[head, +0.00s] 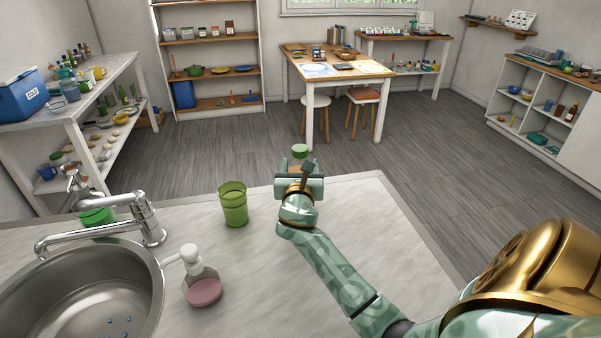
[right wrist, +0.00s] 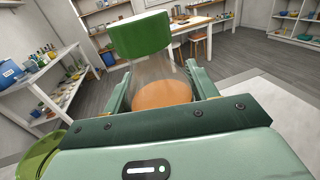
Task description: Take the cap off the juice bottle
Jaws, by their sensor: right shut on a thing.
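The juice bottle (right wrist: 163,94) is clear with orange juice inside, and its green cap (right wrist: 140,35) sits on top of the neck. In the head view the green cap (head: 299,150) shows just beyond my right gripper (head: 299,172), which hides most of the bottle. My right gripper (right wrist: 158,88) is shut on the bottle's body, a finger on each side, below the cap. I cannot tell whether the bottle's base touches the counter. My left gripper is in neither view.
A green cup (head: 233,205) stands on the counter (head: 360,215) left of my right gripper. A soap dispenser (head: 203,283) is nearer, beside the sink (head: 85,300) and its tap (head: 150,222). The counter right of my right arm is clear, up to its edge.

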